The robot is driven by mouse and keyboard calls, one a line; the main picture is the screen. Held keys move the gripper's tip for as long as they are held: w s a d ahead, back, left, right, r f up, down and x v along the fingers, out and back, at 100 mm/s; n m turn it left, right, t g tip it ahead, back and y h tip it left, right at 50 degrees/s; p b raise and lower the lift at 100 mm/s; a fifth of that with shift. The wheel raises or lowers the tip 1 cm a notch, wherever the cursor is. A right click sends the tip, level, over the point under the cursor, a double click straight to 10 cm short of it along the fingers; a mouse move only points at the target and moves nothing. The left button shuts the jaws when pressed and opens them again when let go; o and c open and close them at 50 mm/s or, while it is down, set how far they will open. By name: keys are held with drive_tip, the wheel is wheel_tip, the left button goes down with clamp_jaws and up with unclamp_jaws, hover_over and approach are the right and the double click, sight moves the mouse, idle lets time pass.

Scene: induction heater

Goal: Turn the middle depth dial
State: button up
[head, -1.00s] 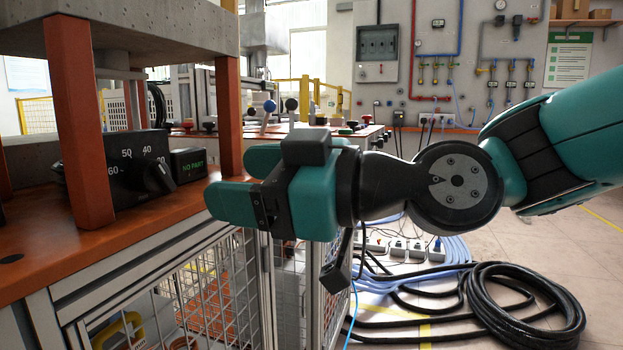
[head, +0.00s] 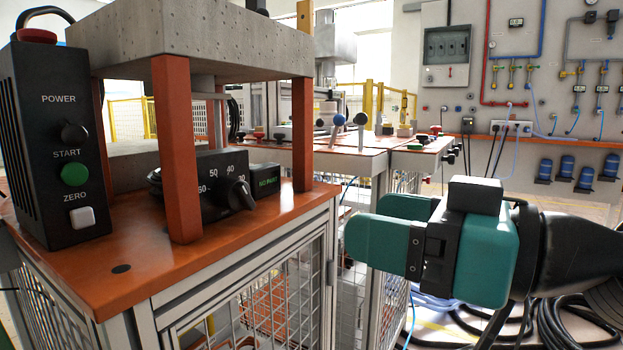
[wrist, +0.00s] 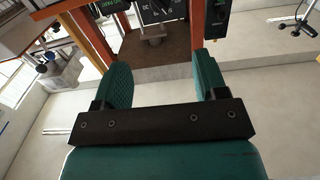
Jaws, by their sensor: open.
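The depth dial (head: 238,194) is a black knob with a pointer on a black box marked with numbers including 30, 40 and 50. The box sits on the orange table between the orange posts, partly hidden by the front post. In the wrist view the dial (wrist: 152,16) shows near the top edge. My gripper (head: 362,224) is open and empty, its teal fingers pointing left. It is right of the table corner, apart from the dial. In the wrist view the gap between its fingers (wrist: 160,64) is empty. I cannot tell whether other depth dials are hidden.
A green-lettered NO PART display (head: 268,182) sits beside the dial. An orange post (head: 302,128) stands behind it, another (head: 178,150) in front. A tall control box (head: 52,150) with POWER, START and ZERO stands left. The concrete slab (head: 200,38) overhangs the dial.

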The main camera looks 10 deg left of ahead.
sight(248, 197)
drive_tip(key=shift+m, duration=0.9)
drive_tip(key=p+x, duration=0.3)
drive_tip(key=x, duration=1.4)
drive_tip(key=shift+a, duration=0.2)
